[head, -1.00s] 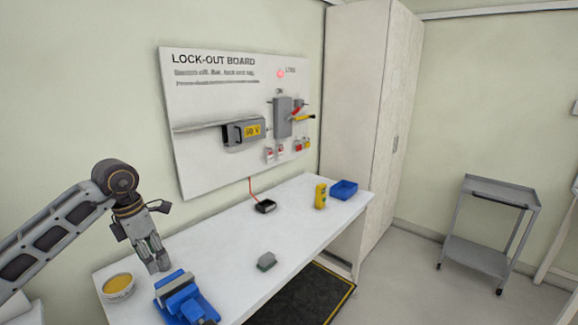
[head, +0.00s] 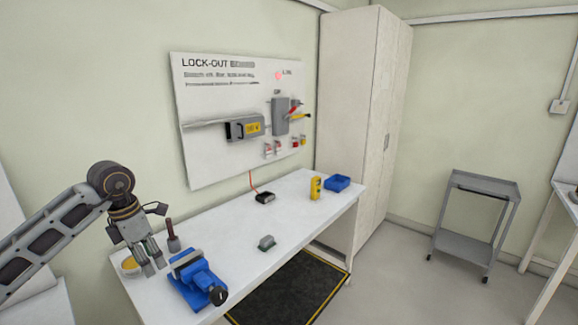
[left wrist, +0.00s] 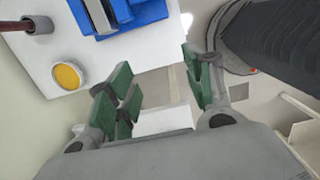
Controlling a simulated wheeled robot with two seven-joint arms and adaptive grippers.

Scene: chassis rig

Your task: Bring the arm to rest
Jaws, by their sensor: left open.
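My left gripper (head: 150,262) is raised at the left end of the white bench (head: 222,232) in the head view, fingers pointing down, near the blue vise (head: 197,280). In the left wrist view its green-padded fingers (left wrist: 160,95) stand apart with nothing between them. The vise (left wrist: 125,14) shows at the top of that view, apart from the fingers. The right gripper is in neither view.
A yellow-filled round tin (left wrist: 68,76) and a dark-handled tool (head: 172,236) are close to the gripper. A grey block (head: 266,242), a black device (head: 265,197), a yellow meter (head: 315,187) and a blue bin (head: 337,182) stand farther along. A grey cart (head: 474,215) stands right.

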